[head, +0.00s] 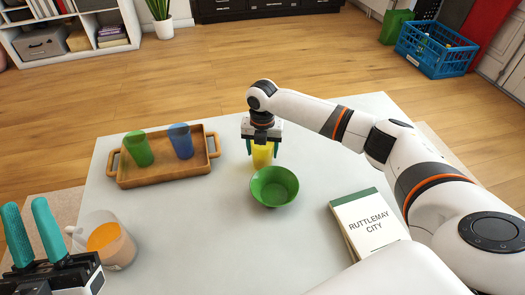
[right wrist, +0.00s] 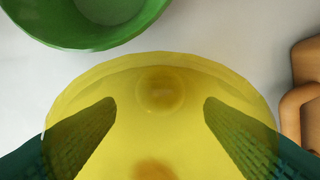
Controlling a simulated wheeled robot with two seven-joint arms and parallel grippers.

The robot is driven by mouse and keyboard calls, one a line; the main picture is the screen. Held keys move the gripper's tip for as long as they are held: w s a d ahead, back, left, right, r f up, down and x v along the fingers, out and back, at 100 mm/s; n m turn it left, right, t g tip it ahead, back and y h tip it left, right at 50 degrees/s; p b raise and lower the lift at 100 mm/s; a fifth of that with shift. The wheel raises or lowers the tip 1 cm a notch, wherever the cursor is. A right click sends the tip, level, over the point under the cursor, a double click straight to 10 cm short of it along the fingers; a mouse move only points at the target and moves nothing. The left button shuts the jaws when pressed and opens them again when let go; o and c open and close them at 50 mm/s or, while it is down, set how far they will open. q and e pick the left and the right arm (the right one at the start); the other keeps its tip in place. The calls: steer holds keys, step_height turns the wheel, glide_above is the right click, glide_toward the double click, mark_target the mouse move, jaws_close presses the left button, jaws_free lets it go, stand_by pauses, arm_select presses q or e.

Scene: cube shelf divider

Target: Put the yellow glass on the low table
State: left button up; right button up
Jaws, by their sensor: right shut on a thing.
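The yellow glass (head: 262,157) is at the middle of the pale low table (head: 205,245), just behind the green bowl. My right gripper (head: 262,147) comes down from above and is shut on the glass. In the right wrist view the glass (right wrist: 160,125) fills the lower middle, with a teal finger towards each side. The glass looks upright; I cannot tell whether its base touches the table. My left gripper (head: 26,207) is open and empty at the lower left, its teal fingers pointing up.
The green bowl (head: 274,187) stands close in front of the glass. A wooden tray (head: 163,178) with a green cup (head: 138,150) and a blue cup (head: 181,141) is to the left. A jug (head: 112,240) and a book (head: 368,225) are nearer. The table's centre front is clear.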

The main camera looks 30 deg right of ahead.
steer(key=shift+f, duration=0.1)
steer(key=shift+f, duration=0.1)
steer(key=o, duration=1.1)
steer(key=shift+c, duration=0.2)
steer(key=shift+o, duration=0.2)
